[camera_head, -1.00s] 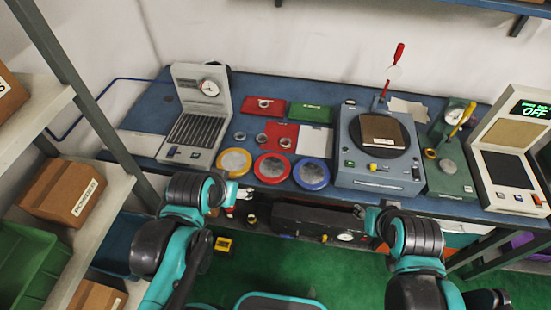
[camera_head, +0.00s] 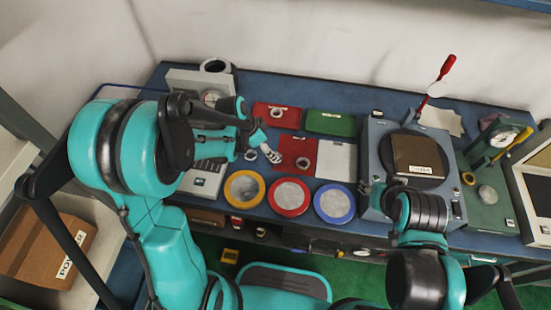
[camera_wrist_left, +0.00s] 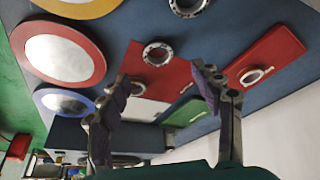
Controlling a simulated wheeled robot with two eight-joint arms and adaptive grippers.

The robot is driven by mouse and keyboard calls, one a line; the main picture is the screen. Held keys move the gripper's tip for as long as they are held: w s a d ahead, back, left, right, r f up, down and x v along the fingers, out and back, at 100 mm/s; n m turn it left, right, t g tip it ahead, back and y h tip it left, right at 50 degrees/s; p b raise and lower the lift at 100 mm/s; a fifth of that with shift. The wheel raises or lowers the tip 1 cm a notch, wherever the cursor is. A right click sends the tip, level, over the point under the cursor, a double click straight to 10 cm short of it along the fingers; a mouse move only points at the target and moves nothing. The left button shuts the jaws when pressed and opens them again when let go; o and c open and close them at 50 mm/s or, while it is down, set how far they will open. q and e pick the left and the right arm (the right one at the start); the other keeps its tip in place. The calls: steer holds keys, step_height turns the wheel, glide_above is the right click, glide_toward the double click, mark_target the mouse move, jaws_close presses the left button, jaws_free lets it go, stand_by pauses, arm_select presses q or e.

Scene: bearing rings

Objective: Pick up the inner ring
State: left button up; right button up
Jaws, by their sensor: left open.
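Several metal rings lie on the table; I cannot tell for sure which is the inner ring. One ring (camera_head: 302,163) lies on the red mat (camera_head: 291,148). One (camera_head: 251,155) lies on the blue table left of the mat and also shows in the left wrist view (camera_wrist_left: 187,5). One (camera_head: 276,113) sits on the red box (camera_head: 262,117). My left gripper (camera_head: 268,146) is open and empty above the mat's left side, its fingers (camera_wrist_left: 160,78) apart.
Yellow (camera_head: 260,188), red (camera_head: 307,197) and blue (camera_head: 351,203) rimmed discs line the table's front. A green box (camera_head: 330,121) and white sheet (camera_head: 336,160) lie beside the mat. A grey-blue machine (camera_head: 374,160) stands to the right, a gauge device (camera_head: 183,78) behind my left arm.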

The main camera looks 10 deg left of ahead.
arm_select(q)
steer(key=b+x, duration=0.3)
steer(key=x, duration=0.4)
steer(key=shift+s+a, duration=0.1)
steer(key=shift+s, duration=0.1)
steer(key=shift+r, duration=0.1)
steer(key=shift+c, duration=0.3)
steer(key=c, duration=1.2)
